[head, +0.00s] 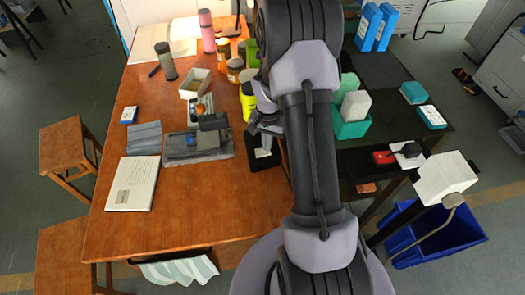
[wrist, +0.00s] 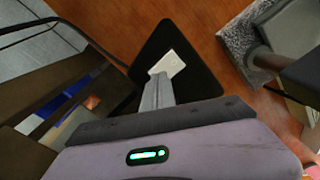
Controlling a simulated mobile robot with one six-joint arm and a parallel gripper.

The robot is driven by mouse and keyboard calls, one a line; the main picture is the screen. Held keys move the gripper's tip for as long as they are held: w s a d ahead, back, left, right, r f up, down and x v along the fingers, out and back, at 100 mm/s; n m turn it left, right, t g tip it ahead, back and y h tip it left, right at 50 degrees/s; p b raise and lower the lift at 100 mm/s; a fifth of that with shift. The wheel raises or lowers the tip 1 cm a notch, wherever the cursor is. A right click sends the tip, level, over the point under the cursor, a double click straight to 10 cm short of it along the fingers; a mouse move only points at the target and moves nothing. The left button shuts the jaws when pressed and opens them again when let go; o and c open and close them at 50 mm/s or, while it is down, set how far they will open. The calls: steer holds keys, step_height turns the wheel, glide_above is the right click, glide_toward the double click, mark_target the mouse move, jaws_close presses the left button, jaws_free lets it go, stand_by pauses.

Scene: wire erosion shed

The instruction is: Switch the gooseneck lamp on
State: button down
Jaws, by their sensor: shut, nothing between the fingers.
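The gooseneck lamp's likely shade, a white box-like head (head: 445,178) on a thin curved beige neck (head: 428,236), is at the right of the head view. Its base and switch I cannot identify. My gripper (head: 256,131) is over the wooden table's right edge, well left of that lamp head. In the wrist view my gripper's fingers (wrist: 158,80) are closed together and empty. They point at a small white plate (wrist: 168,63) on a flat black pad (wrist: 192,78). I cannot tell whether they touch the plate, or whether it belongs to the lamp.
A dark side table (head: 385,70) with green boxes stands right of my arm. A blue bin (head: 440,240) is on the floor. The table's front is clear.

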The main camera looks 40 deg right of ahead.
steer(key=shift+f+b, duration=0.35)
steer(key=shift+f, duration=0.1)
step_height(320, 180, up, 7)
steer(key=p, duration=0.5)
steer(key=shift+r, duration=0.15)
stand_by(0.3)
